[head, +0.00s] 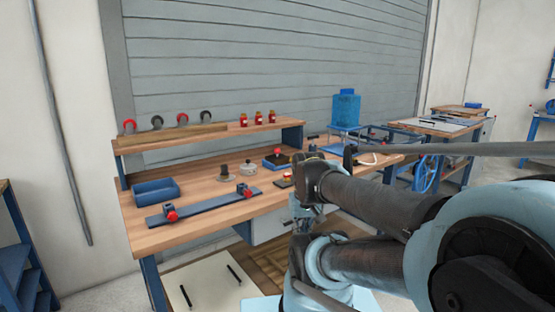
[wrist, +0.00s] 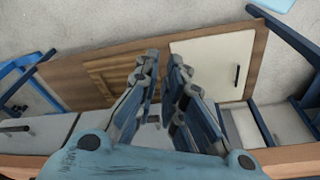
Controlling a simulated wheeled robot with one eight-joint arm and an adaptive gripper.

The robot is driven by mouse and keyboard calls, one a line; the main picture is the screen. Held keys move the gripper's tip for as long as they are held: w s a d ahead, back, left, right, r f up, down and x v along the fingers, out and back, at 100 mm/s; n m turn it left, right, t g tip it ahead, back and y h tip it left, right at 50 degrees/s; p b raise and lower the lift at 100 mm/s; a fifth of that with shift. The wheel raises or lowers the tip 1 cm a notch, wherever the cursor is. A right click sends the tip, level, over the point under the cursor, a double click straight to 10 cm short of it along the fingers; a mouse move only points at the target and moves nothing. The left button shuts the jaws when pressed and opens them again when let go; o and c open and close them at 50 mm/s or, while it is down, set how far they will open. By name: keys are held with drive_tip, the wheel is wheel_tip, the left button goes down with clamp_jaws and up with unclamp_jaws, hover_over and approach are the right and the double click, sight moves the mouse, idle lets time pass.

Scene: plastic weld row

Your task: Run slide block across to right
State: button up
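A long dark blue rail (head: 207,204) lies along the front of the wooden workbench in the head view. Two small blocks with red knobs sit on it, a left block (head: 170,213) near its left part and a right block (head: 244,190) near its right end. I cannot tell which one is the slide block. In the wrist view my gripper (wrist: 164,70) has its two fingers apart with nothing between them. It is away from the rail, facing the bench's lower front and the floor. The rail does not show in the wrist view.
A raised shelf (head: 215,135) runs along the back with red bottles (head: 258,118). A white panel (wrist: 222,55) shows below.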

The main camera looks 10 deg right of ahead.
drive_tip(key=o, duration=0.5)
drive_tip(key=shift+y, duration=0.3)
drive_tip(key=w+r, duration=0.1)
drive_tip(key=r, duration=0.1)
drive_tip(key=w+r, duration=0.2)
drive_tip(key=r, duration=0.1)
drive_tip(key=w+r, duration=0.2)
drive_tip(key=shift+w+a+r, duration=0.15)
drive_tip(key=shift+a+r, duration=0.05)
drive_tip(key=shift+a, duration=0.05)
drive_tip(key=shift+o, duration=0.2)
drive_tip(key=w+d+r+n+t+y, duration=0.1)
drive_tip(key=w+d+r, duration=0.1)
drive_tip(key=w+r, duration=0.75)
drive_tip(key=w+d+r+n+y, duration=0.15)
drive_tip(key=w+r, duration=0.25)
drive_tip(key=w, duration=1.1)
drive_tip(key=w+d+r+t, duration=0.1)
drive_tip(key=w+d+r, duration=0.1)
drive_tip(key=w+r, duration=0.8)
drive_tip(key=x, duration=2)
drive_tip(key=shift+w+d, duration=0.35)
drive_tip(key=shift+w, duration=0.05)
clamp_jaws()
drive_tip(key=shift+d, duration=0.1)
